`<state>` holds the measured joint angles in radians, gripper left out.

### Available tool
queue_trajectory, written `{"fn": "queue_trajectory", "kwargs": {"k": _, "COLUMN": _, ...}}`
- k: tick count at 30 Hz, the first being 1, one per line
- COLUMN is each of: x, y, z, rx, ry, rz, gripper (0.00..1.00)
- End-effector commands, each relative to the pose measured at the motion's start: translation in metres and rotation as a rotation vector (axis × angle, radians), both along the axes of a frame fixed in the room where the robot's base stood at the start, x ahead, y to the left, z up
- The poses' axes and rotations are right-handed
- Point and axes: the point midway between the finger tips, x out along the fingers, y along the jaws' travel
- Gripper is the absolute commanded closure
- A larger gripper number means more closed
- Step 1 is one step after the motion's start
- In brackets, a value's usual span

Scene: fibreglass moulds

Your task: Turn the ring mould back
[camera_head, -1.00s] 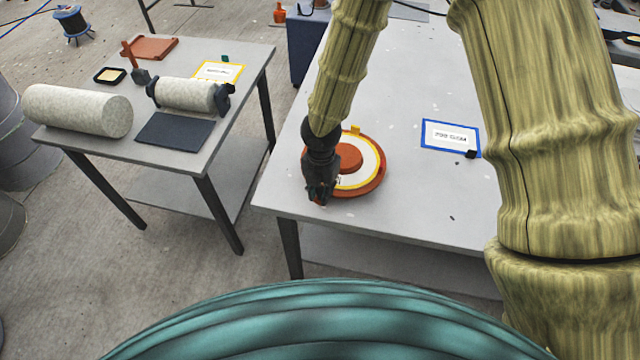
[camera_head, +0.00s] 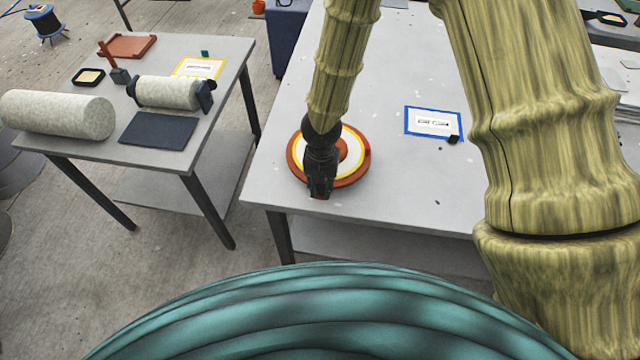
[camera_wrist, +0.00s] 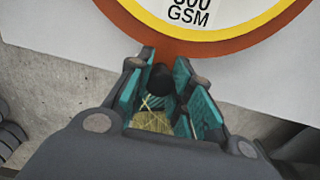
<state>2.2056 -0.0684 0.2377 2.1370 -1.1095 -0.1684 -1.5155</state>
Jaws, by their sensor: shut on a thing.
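The ring mould (camera_head: 360,167) is a round orange disc with a yellow band, a white ring and an orange hub, lying flat on the grey table. A small red tab (camera_head: 367,151) shows at its right edge. My gripper (camera_head: 320,192) is at its near edge, with my arm covering part of the disc. In the wrist view my gripper (camera_wrist: 163,63) has its teal-padded fingers closed around a dark knob (camera_wrist: 161,78) at the orange rim (camera_wrist: 175,46). A white label (camera_wrist: 188,12) ending in "GSM" shows on the disc beyond.
A blue-bordered card (camera_head: 410,131) with a small black block (camera_head: 453,140) lies to the right. The left table (camera_head: 215,120) holds a pale roll (camera_head: 60,114), a smaller roll on a stand, a dark mat and a yellow-bordered card. The table around the mould is mostly clear.

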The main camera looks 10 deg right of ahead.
Motion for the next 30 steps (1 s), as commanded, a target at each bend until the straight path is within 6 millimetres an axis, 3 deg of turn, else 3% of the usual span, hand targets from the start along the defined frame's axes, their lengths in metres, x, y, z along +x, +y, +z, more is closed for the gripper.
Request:
{"fn": "queue_trajectory", "kwargs": {"k": 8, "x": 0.001, "y": 0.0, "z": 0.001, "rx": -0.001, "ry": -0.002, "rz": -0.001, "gripper": 1.0}}
{"fn": "queue_trajectory", "kwargs": {"k": 9, "x": 0.001, "y": 0.0, "z": 0.001, "rx": -0.001, "ry": -0.002, "rz": -0.001, "gripper": 0.75}}
{"fn": "queue_trajectory", "kwargs": {"k": 12, "x": 0.001, "y": 0.0, "z": 0.001, "rx": -0.001, "ry": -0.002, "rz": -0.001, "gripper": 0.57}}
{"fn": "queue_trajectory", "kwargs": {"k": 23, "x": 0.001, "y": 0.0, "z": 0.002, "rx": 0.001, "ry": -0.001, "rz": -0.001, "gripper": 0.57}}
{"fn": "queue_trajectory", "kwargs": {"k": 30, "x": 0.001, "y": 0.0, "z": 0.023, "rx": 0.003, "ry": -0.002, "rz": -0.004, "gripper": 0.57}}
